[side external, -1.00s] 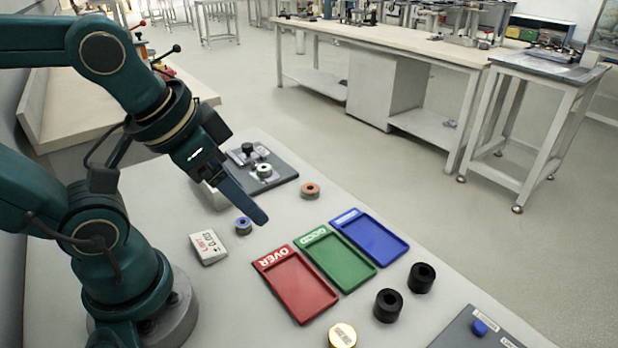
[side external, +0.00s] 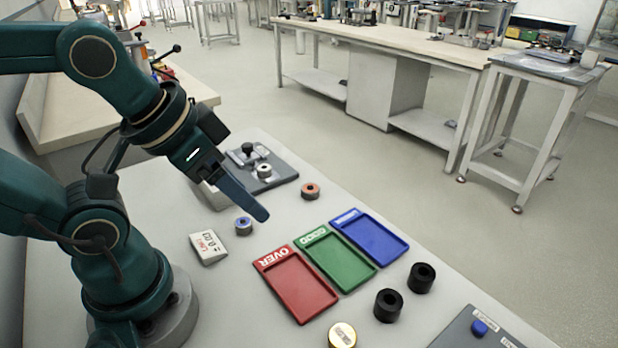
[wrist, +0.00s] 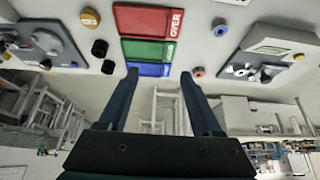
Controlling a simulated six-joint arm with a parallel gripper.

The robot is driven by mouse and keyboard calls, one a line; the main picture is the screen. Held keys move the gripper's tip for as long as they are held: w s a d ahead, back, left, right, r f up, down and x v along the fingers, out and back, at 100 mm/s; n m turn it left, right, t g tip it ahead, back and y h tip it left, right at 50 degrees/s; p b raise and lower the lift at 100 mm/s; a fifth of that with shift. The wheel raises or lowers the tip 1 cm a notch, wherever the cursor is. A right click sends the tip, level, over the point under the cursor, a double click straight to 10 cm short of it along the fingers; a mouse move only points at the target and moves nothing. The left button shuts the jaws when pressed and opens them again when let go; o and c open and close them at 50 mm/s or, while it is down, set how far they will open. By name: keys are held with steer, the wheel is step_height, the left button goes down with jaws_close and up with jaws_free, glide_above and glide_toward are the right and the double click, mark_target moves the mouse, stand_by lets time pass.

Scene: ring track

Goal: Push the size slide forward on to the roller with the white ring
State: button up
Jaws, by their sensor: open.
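A dark grey plate (side external: 287,174) lies at the back of the table in the side view. On it stands a small post with a white ring (side external: 263,170), which I take as the roller. A black knob (side external: 247,148), probably the size slide, is behind it and apart from it. My gripper (wrist: 159,73) is open and empty. In the side view its fingers (side external: 258,210) hang in front of the plate, touching nothing that I can see.
Red (side external: 300,296), green (side external: 340,268) and blue (side external: 375,243) trays lie right of my gripper. A blue-centred ring (side external: 243,226), an orange ring (side external: 310,191) and a white display box (side external: 208,247) are near. Black rings (side external: 388,305) stand farther right.

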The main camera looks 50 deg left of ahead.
steer(key=w+a+r+n+t+y, duration=0.1)
steer(key=w+a+r, duration=0.35)
steer(key=w, duration=0.45)
steer(key=n+g+y, duration=0.2)
steer(key=n+g, duration=0.2)
steer(key=n, duration=0.4)
glide_above(246, 145)
steer(key=s+d, duration=0.2)
step_height(246, 145, down, 12)
steer(key=shift+w+a, duration=0.1)
steer(key=shift+w, duration=0.05)
steer(key=shift+x, duration=2.35)
steer(key=shift+w, duration=0.1)
jaws_close()
